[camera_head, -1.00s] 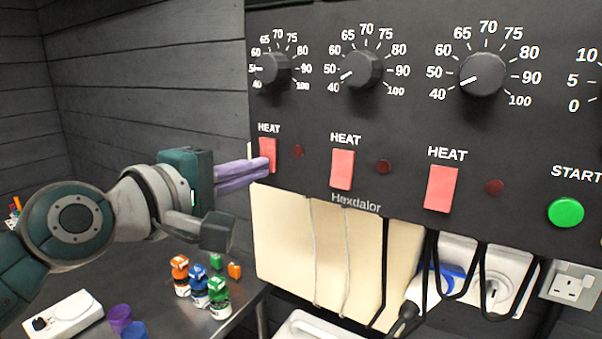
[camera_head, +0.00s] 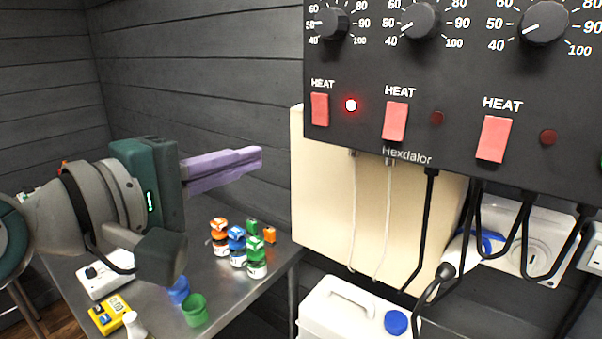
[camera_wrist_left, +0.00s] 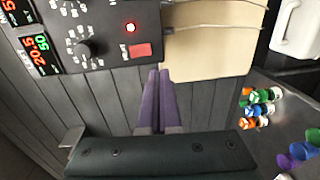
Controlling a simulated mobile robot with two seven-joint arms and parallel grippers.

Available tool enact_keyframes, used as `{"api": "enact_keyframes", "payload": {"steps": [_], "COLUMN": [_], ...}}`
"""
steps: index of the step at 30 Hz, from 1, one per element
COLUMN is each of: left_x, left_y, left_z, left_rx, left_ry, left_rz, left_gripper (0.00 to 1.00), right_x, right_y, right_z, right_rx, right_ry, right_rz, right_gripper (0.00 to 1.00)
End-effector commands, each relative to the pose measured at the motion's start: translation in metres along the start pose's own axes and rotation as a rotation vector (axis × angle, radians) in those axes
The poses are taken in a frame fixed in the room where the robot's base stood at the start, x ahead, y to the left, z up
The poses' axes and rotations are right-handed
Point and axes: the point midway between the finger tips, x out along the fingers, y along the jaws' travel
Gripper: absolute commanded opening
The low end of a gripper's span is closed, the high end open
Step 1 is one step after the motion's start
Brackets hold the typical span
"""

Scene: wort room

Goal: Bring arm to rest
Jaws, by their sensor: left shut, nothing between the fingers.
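My left gripper (camera_head: 248,160) has purple fingers that are closed together with nothing between them. In the head view it is in mid-air, left of the black control panel (camera_head: 480,95) and above the metal table. It is apart from the panel. In the left wrist view the shut fingers (camera_wrist_left: 158,85) point toward the panel's left HEAT switch (camera_wrist_left: 140,50). That switch (camera_head: 320,109) is red in the head view, and the round lamp (camera_head: 351,105) beside it glows red. My right gripper is not in view.
The metal table (camera_head: 215,330) holds several small bottles (camera_head: 238,246), coloured cups (camera_head: 194,309) and a yellow meter (camera_head: 110,313). A white canister (camera_head: 350,312) stands right of the table. Cables (camera_head: 430,230) hang below the panel. The space before the grey wall is free.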

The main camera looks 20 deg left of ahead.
Motion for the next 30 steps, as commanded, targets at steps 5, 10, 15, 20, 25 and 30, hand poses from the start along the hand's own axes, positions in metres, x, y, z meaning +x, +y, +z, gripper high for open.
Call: {"api": "enact_keyframes", "payload": {"steps": [5,10,15,20,25,30], "left_x": [-0.015,-0.017,-0.017,-0.023,-0.068,-0.149], "left_y": [-0.004,-0.003,-0.003,-0.022,-0.096,-0.155], "left_z": [0.0,0.0,0.0,0.016,0.062,0.076], "left_rx": [0.0,0.0,0.0,0.116,0.591,1.039], "left_ry": [0.0,0.0,0.0,-0.04,-0.23,-0.503], "left_rz": [0.0,0.0,0.0,-0.082,-0.412,-0.767], "left_gripper": [0.0,0.0,0.0,0.0,0.0,0.0], "right_x": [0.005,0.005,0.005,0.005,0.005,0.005], "right_y": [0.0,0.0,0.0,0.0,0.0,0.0], "right_z": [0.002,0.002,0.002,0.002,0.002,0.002], "right_rx": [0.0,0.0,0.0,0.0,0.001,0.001], "right_ry": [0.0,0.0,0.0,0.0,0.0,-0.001], "right_rz": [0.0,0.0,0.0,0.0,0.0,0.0], "right_gripper": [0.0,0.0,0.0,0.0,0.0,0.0]}}
